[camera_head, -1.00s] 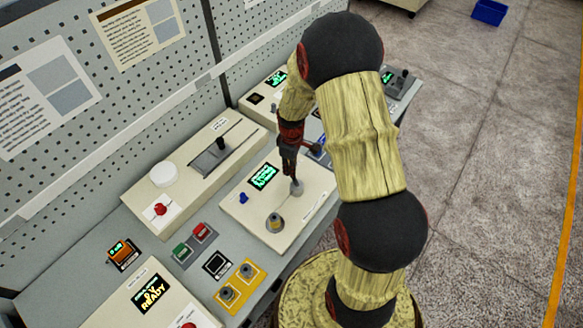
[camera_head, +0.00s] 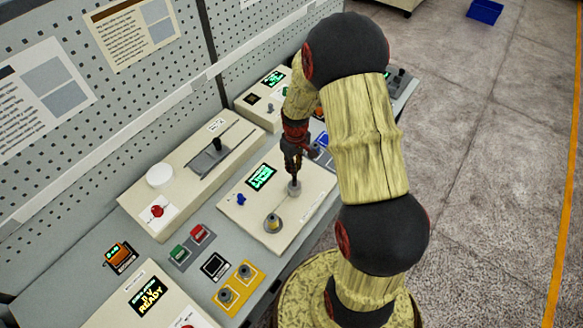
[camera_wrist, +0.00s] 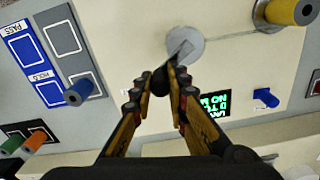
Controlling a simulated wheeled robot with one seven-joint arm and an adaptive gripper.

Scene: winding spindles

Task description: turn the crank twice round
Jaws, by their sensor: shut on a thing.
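The crank sits on a cream panel (camera_head: 315,200). It has a round grey hub (camera_wrist: 186,47) and a short grey arm. The hub also shows in the head view (camera_head: 294,187). The arm leads to a dark handle (camera_wrist: 160,82) between my fingertips. My gripper (camera_wrist: 162,74) is shut on this handle, its fingers mostly hiding it. In the head view my gripper (camera_head: 293,174) points down just behind the hub. A spindle with a yellow spool (camera_head: 273,223) stands nearer on the same panel and shows at the wrist view's top right (camera_wrist: 288,10).
A lit green screen (camera_head: 261,177) and a blue knob (camera_head: 240,199) share the panel. A slider box (camera_head: 185,180) with a red button stands to the left. Blue marked pads (camera_wrist: 30,58) with loose coloured pieces lie beyond. Open floor is to the right.

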